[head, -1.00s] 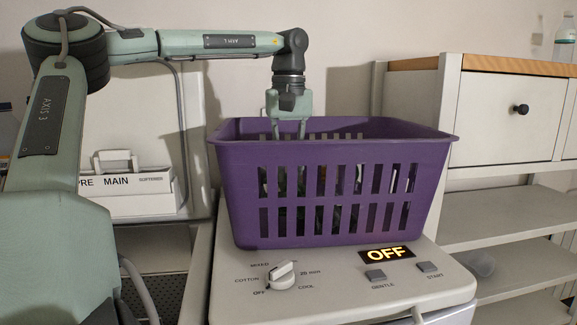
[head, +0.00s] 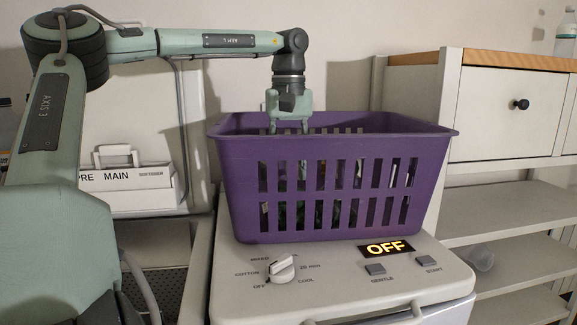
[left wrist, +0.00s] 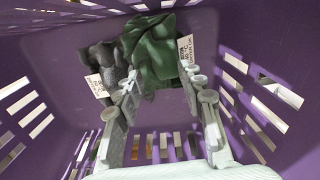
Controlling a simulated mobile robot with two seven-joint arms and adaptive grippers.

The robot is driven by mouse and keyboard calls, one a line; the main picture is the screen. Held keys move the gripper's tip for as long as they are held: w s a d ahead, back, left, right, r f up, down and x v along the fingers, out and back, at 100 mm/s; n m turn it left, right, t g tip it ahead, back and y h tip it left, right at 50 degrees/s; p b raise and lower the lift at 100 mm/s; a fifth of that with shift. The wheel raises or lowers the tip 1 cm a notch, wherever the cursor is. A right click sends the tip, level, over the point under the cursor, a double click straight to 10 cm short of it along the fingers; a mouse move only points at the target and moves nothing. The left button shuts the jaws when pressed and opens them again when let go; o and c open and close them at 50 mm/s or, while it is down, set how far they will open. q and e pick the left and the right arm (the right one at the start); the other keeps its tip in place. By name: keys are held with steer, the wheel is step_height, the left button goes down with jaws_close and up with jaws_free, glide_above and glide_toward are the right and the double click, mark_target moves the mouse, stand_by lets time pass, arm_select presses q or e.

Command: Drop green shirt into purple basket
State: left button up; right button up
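The purple basket (head: 335,150) stands on top of a white machine in the head view. My left gripper (head: 290,128) hangs at the basket's rim with its fingers apart. In the left wrist view the two fingers (left wrist: 162,82) are spread, with no cloth pinched between them that I can see. The green shirt (left wrist: 150,50) lies crumpled inside the basket, beyond the fingertips, with a white care tag. A dark grey garment (left wrist: 98,60) with a tag lies beside it. In the head view the basket wall mostly hides the clothes. My right gripper is not in view.
The machine's panel has a dial (head: 282,268), two buttons and an OFF display (head: 388,248). An open detergent drawer (head: 130,190) is at the left. A drawer cabinet (head: 505,110) with shelves below is at the right, a bottle on top.

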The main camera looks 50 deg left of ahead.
arm_select(q)
steer(key=shift+r, duration=0.1)
step_height(320, 180, up, 13)
stand_by(0.5)
stand_by(0.4)
